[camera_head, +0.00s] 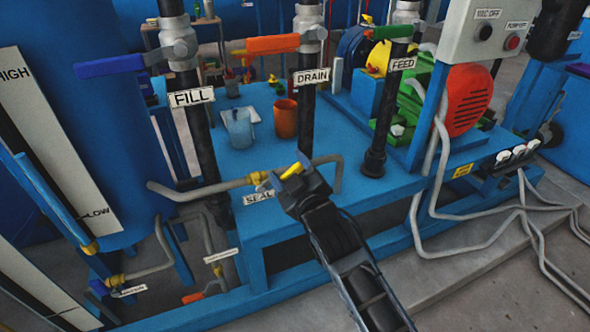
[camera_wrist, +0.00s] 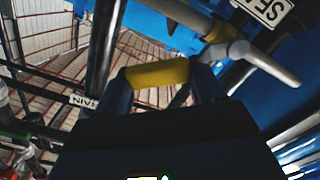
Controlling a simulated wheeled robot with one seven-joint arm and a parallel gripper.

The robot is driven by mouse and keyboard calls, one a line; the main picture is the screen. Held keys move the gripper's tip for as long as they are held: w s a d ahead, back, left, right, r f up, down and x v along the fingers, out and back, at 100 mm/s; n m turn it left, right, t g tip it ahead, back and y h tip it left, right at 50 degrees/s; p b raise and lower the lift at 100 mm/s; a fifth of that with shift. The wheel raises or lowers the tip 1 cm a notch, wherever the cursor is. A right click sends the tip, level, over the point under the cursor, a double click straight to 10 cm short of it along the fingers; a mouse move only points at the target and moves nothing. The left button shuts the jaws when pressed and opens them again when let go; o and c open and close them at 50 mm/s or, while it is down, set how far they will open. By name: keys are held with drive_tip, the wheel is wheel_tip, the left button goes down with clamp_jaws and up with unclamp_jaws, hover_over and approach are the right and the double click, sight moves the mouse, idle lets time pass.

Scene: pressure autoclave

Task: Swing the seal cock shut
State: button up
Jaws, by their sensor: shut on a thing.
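The seal cock (camera_head: 259,178) sits on a grey pipe (camera_head: 205,188) just above the SEAL label (camera_head: 258,199), at the front left corner of the blue bench. Its yellow handle (camera_head: 292,170) shows between my fingers, and it also shows in the wrist view as a yellow bar (camera_wrist: 158,73). My gripper (camera_head: 287,182) is shut on this handle, right of the cock's body. In the wrist view my two dark fingers (camera_wrist: 163,82) stand on either side of the bar. A grey pipe fitting (camera_wrist: 238,50) lies beside it. My gripper hides part of the cock in the head view.
The FILL valve (camera_head: 110,66) has a blue handle and the DRAIN valve (camera_head: 273,44) an orange one; both stand on black vertical pipes behind. A glass beaker (camera_head: 239,128) and an orange cup (camera_head: 285,118) stand on the bench. Hoses (camera_head: 440,200) run down at the right.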

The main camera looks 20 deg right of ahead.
drive_tip(key=a+n, duration=0.1)
drive_tip(key=r+n, duration=0.1)
drive_tip(key=n, duration=0.1)
drive_tip(key=shift+a+r+p, duration=0.25)
drive_tip(key=shift+a+p, duration=0.1)
drive_tip(key=shift+a, duration=0.05)
drive_tip(key=shift+a+r+n+p, duration=0.1)
drive_tip(key=shift+a+r+n, duration=0.1)
drive_tip(key=shift+a+n, duration=0.95)
drive_tip(key=shift+a+r+n+p, duration=0.15)
drive_tip(key=shift+a+n, duration=0.65)
drive_tip(key=shift+n, duration=0.7)
drive_tip(key=shift+a+r+n+p, duration=0.1)
drive_tip(key=shift+a+r+n, duration=0.1)
drive_tip(key=shift+a+n, duration=0.95)
drive_tip(key=shift+d+n, duration=0.1)
drive_tip(key=shift+n, duration=0.2)
drive_tip(key=o, duration=1.2)
drive_tip(key=shift+c, duration=0.2)
drive_tip(key=s, duration=0.8)
drive_tip(key=shift+f, duration=0.1)
